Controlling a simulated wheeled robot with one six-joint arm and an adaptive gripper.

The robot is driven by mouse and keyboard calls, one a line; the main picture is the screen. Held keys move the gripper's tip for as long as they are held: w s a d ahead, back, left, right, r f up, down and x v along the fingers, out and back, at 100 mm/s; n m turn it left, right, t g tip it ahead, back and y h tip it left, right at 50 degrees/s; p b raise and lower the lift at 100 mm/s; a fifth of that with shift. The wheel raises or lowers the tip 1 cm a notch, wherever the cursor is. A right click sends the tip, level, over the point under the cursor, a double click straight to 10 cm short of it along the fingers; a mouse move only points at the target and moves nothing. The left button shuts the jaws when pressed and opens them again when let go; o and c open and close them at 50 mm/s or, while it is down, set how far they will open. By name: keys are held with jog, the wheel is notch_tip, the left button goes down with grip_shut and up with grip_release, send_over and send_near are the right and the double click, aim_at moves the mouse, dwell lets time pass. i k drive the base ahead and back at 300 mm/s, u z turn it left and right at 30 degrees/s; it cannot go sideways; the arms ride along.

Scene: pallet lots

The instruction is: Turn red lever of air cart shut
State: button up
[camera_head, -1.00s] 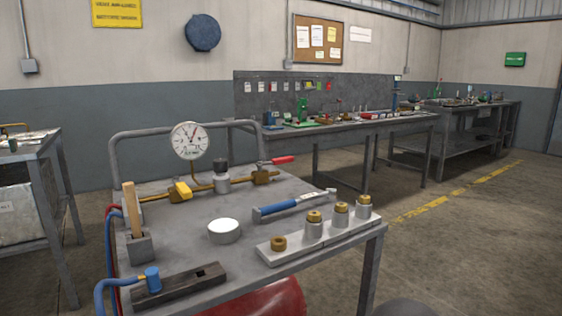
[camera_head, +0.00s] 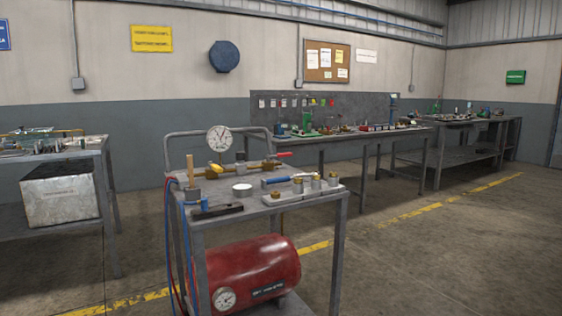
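The air cart (camera_head: 200,226) stands a little left of centre, a grey metal cart with a red air tank (camera_head: 252,270) on its lower shelf. The red lever (camera_head: 283,155) is at the right end of the brass pipe (camera_head: 201,172) at the back of the cart top, pointing right and close to level. A yellow handle (camera_head: 217,169) sits on the same pipe further left, below a round white gauge (camera_head: 219,139). The lever is too small to tell its valve state. My gripper is not in view.
On the cart top are a blue-handled tool (camera_head: 277,180), a white round tin (camera_head: 242,190), a dark block (camera_head: 217,211) and several brass-topped fittings. Workbenches (camera_head: 428,165) line the back wall, another table (camera_head: 105,190) stands left. The floor at right (camera_head: 440,260) is clear.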

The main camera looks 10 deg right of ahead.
aim_at(289, 153)
jog(key=z, duration=0.6)
jog(key=i, duration=0.55)
jog(key=z, duration=0.6)
jog(key=i, duration=1.35)
jog(key=u, duration=1.05)
jog(key=i, duration=0.35)
jog(key=u, duration=0.5)
